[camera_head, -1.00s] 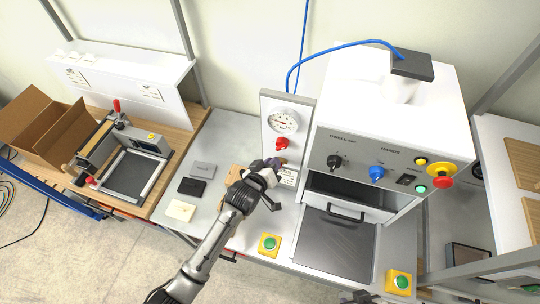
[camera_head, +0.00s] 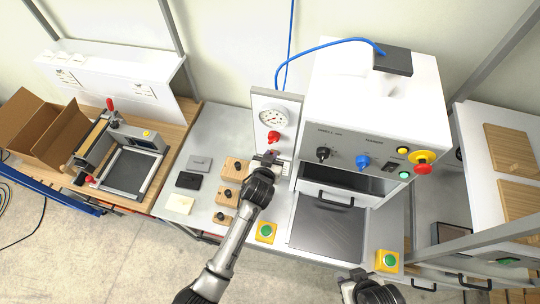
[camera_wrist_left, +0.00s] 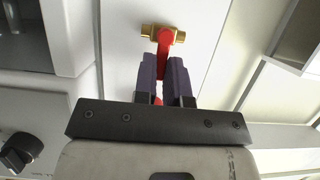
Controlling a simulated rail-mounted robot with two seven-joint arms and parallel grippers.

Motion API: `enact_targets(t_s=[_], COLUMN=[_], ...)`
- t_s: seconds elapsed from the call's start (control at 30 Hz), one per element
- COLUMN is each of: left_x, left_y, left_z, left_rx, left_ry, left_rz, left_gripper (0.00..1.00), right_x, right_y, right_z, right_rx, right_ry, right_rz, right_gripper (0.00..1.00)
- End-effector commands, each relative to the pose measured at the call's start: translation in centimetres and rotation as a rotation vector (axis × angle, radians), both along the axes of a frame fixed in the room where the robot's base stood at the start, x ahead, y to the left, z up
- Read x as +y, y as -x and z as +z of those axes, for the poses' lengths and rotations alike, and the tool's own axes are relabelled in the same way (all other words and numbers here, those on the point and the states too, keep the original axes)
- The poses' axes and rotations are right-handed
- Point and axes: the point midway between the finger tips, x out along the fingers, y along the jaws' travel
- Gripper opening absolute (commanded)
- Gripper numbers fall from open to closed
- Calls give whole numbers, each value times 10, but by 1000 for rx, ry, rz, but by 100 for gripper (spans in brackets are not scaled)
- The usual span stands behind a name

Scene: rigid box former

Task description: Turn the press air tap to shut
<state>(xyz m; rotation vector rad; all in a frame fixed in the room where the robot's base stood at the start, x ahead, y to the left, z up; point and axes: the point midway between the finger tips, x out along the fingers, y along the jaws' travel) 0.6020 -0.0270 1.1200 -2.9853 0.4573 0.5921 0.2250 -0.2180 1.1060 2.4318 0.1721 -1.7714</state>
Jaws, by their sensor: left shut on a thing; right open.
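The press air tap has a red lever (camera_wrist_left: 164,58) on a brass valve body (camera_wrist_left: 162,33), fixed to a white panel. In the head view the tap's red part (camera_head: 273,137) shows just below the round pressure gauge (camera_head: 272,118). My left gripper (camera_head: 268,158) is at the panel directly below it. In the left wrist view my left gripper (camera_wrist_left: 165,80) has its two dark purple fingers on both sides of the red lever, shut on it. The lever runs from the brass body down between the fingers. My right gripper (camera_head: 360,280) is open and empty at the bottom edge.
The white press (camera_head: 375,110) stands right of the panel, with a black knob (camera_head: 323,154), a blue knob (camera_head: 362,161) and a red emergency button (camera_head: 423,168). Wooden blocks (camera_head: 235,168) lie left of my left gripper. Green buttons (camera_head: 266,232) sit along the front edge.

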Motion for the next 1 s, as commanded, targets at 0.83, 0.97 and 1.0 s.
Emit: enact_targets(t_s=[0.83,0.97,1.0], left_x=[0,0,0], left_y=[0,0,1], left_z=[-1,-1,0], left_rx=[-2,-2,-2], left_ry=[-11,-11,-11], left_rz=[0,0,0], left_gripper=[37,37,37], right_x=[1,0,-1], right_y=[0,0,0], right_z=[0,0,0], right_rx=[0,0,0], right_ry=[-4,1,2], right_rz=[-2,1,2], right_gripper=[43,43,43])
